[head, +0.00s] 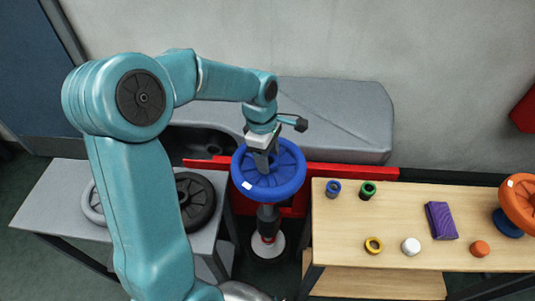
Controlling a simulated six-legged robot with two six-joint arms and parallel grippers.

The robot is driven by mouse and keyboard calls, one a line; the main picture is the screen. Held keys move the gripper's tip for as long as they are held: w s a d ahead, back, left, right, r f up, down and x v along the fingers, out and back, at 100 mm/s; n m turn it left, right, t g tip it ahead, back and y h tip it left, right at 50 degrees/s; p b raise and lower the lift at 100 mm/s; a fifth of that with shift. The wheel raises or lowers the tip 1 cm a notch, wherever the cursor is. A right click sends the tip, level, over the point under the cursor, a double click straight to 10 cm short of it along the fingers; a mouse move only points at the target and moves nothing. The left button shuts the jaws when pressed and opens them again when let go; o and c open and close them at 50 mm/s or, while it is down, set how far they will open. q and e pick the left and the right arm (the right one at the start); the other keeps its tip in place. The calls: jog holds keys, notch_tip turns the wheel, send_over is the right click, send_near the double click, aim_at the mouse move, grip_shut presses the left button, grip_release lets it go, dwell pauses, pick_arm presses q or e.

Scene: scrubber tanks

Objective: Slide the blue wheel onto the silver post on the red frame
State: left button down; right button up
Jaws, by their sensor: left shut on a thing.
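The blue wheel (290,165) is a spoked disc with a small white label on its rim, and it is tilted slightly toward me. My left gripper (262,165) is shut on it near the hub, coming from above. The red frame (340,170) runs behind the wheel, between the two tables. I cannot make out the silver post; the wheel and gripper may hide it. Directly below the wheel is a dark cylinder (268,217) with a red band and a white round base; whether the wheel touches it is unclear. My right gripper is not in view.
A grey table (60,190) at left holds a black wheel (197,200) and a pale wheel (93,203), partly behind my arm. A wooden table (340,225) at right carries small rings, a purple block (441,221), and an orange wheel (522,205). A grey padded bench (340,115) stands behind.

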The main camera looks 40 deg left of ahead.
pick_arm(q)
jog(key=shift+s+d+r, duration=0.15)
jog(key=shift+s+r, duration=0.15)
jog(key=shift+w+f, duration=0.25)
jog(key=shift+s+f, duration=0.1)
jog(key=shift+f, duration=0.05)
jog(key=shift+w+f, duration=0.1)
jog(key=shift+w, duration=0.1)
jog(key=shift+s+b, duration=0.3)
jog(key=shift+b, duration=0.05)
dwell(0.3)
jog(key=shift+w+f+b, duration=0.1)
jog(key=shift+f+b, duration=0.35)
jog(key=shift+f, duration=0.15)
